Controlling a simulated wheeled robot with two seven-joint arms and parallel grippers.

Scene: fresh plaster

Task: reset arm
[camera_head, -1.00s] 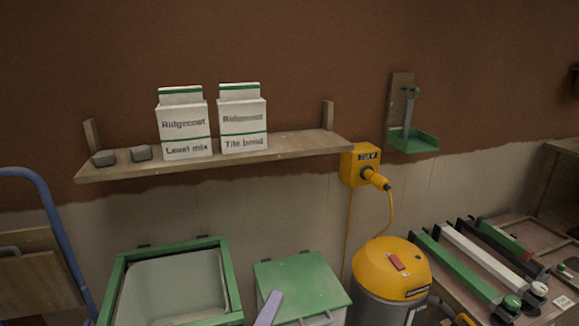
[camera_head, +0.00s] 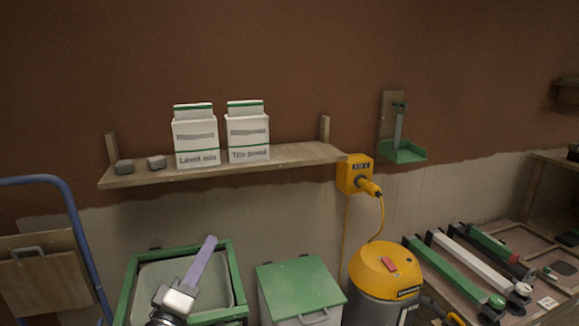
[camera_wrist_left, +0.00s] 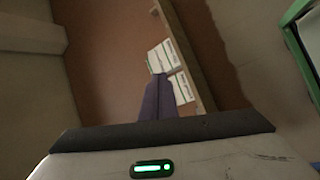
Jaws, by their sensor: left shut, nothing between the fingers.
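My left gripper (camera_head: 205,258) rises in front of the green-framed bin at the lower left of the head view. Its purple-grey fingers are together, with nothing between them, and point up towards the shelf. In the left wrist view the closed fingers (camera_wrist_left: 160,100) point towards the two white bags, with a clear gap to them. My right gripper is not in the head view.
A wooden shelf (camera_head: 290,158) holds a Level mix bag (camera_head: 196,138), a Tile bond bag (camera_head: 247,135) and two grey blocks. Below are the green-framed bin (camera_head: 240,285), a green-lidded box (camera_head: 300,285) and a yellow vacuum (camera_head: 385,268). A blue-framed cart (camera_head: 75,225) stands left.

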